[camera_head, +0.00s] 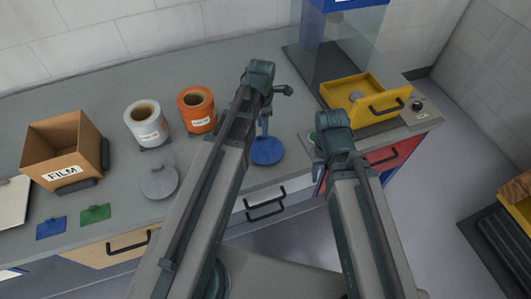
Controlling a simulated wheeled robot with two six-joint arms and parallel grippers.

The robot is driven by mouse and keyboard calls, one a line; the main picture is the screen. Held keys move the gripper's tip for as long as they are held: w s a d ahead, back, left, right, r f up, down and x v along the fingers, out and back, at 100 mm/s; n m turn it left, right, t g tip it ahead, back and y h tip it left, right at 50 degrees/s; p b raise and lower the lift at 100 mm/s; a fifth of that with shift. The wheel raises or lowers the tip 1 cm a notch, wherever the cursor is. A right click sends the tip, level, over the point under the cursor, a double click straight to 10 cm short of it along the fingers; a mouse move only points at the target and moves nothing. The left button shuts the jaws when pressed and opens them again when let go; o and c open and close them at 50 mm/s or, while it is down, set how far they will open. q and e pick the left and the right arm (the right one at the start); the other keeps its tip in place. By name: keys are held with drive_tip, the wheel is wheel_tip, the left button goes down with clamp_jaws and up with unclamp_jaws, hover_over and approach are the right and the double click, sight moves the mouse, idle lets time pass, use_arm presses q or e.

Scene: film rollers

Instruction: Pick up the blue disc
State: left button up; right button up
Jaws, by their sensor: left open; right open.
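The blue disc (267,151) lies flat on the grey counter near its front edge, just right of my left forearm. A narrow dark-blue upright part stands at its back edge; I cannot tell whether it belongs to the disc. My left gripper (265,118) is above and behind the disc, mostly hidden by its wrist, and is open. I cannot tell whether it touches anything. My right gripper (319,167) is open near the counter's front edge, right of the disc and partly hidden by its own wrist.
A grey disc (159,183), a white roll (147,132) and an orange roll (198,119) stand left. Further left are the FILM box (49,151), a blue card (50,229) and a green card (96,214). A yellow tray (341,92) sits right.

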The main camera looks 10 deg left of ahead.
sight(266, 149)
use_arm(q)
drive_tip(key=f+b, duration=0.5)
drive_tip(key=shift+w+a+f, duration=0.15)
drive_tip(key=shift+w+a, duration=0.1)
drive_tip(key=shift+a, duration=0.1)
clamp_jaws()
